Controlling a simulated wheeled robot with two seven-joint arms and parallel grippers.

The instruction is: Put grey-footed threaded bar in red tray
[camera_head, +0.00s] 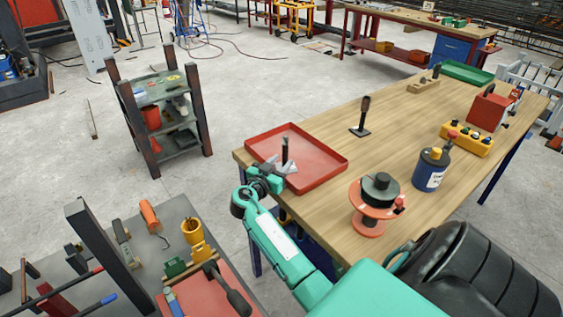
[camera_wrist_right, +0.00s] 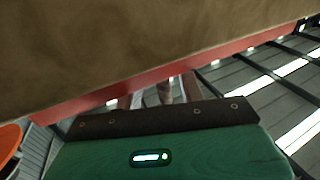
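A dark upright threaded bar (camera_head: 285,150) stands over the red tray (camera_head: 330,170), at its left half. Its foot is hidden behind my right gripper (camera_head: 280,167), so I cannot tell the foot's colour. My right gripper reaches over the tray's near rim, its two grey fingers spread on either side of the bar. In the right wrist view a pale upright piece (camera_wrist_right: 165,93) shows between the fingers, with gaps beside it. Another dark bar with a flat dark foot (camera_head: 362,117) stands on the wooden table, right of the tray. My left gripper is not in view.
On the table (camera_head: 400,150) are an orange spool (camera_head: 368,222), a blue bottle (camera_head: 430,170), a yellow button box (camera_head: 466,140), a red box (camera_head: 490,107) and a green tray (camera_head: 466,73). A dark-posted shelf (camera_head: 165,115) stands left. The tray's right part is empty.

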